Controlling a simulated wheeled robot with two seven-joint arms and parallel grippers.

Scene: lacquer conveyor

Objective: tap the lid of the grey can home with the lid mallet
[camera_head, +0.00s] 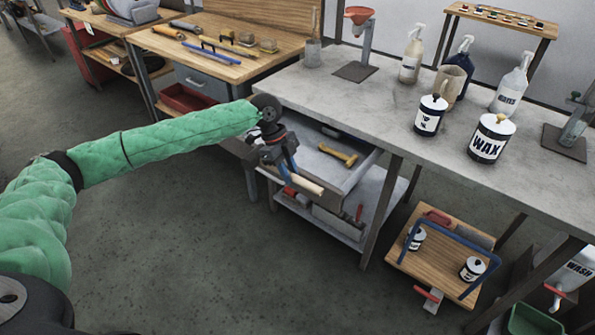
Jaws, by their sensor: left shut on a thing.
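My left gripper (292,171) is at the front of a pulled-out drawer (352,178) under the grey bench. It is shut on what looks like the drawer's pale wooden handle (308,187); the fingers partly hide the grip. A small mallet with a yellow handle (340,155) lies inside the drawer, apart from the gripper. No can is plainly grey. A small white can with a black label (428,122) and a larger can marked WAX (489,147) stand upright on the bench, both with lids on. My right gripper is not in view.
Spray bottles (411,62) and a tan jug (455,80) stand behind the cans on the bench (390,135). A low wooden cart (440,262) with two small cans and a blue handle is below right. A workbench with tools (205,45) is back left. Floor at centre is clear.

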